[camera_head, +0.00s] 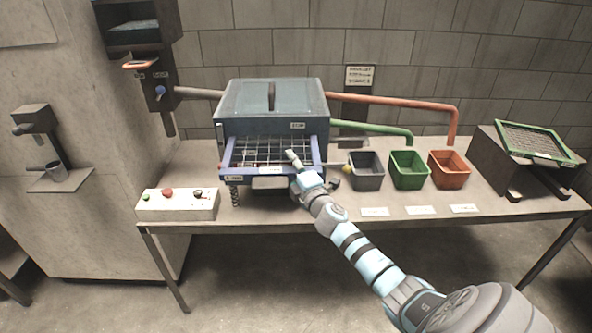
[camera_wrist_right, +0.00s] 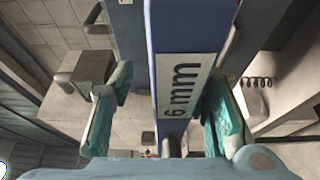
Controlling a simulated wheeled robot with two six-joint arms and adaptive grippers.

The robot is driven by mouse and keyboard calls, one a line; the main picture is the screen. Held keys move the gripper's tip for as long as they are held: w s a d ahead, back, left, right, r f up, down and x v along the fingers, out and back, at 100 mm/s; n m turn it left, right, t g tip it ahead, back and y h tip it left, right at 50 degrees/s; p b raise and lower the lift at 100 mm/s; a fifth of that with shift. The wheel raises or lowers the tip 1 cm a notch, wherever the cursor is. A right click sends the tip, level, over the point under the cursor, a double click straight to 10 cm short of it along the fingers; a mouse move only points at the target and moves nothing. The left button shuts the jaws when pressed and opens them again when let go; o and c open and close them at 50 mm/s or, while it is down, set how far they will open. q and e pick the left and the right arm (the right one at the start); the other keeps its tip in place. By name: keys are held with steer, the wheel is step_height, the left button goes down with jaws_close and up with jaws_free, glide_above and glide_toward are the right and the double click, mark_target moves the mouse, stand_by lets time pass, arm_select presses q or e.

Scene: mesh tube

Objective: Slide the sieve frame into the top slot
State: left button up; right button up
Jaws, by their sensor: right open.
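A sieve frame with a blue rim (camera_head: 316,153) and a wire mesh (camera_head: 262,152) sticks out of the front of the blue-grey machine (camera_head: 268,105). Its rear part is hidden under the machine's hood, so I cannot tell which slot it sits in. My right gripper (camera_head: 303,172) is at the front right of this frame. In the right wrist view, the blue bar with a "6 mm" label (camera_wrist_right: 184,84) lies between the two teal finger pads of my right gripper (camera_wrist_right: 163,112). The fingers are open, with a gap visible on the left side. My left gripper is not in view.
Grey (camera_head: 366,172), green (camera_head: 408,170) and orange (camera_head: 449,170) bins stand right of the machine. A green-rimmed sieve (camera_head: 566,157) rests on a dark stand at the far right. A button box (camera_head: 178,208) sits at the table's front left.

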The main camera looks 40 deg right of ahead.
steer(key=v, duration=1.1)
steer(key=shift+s, duration=0.35)
steer(key=shift+a+r, duration=0.1)
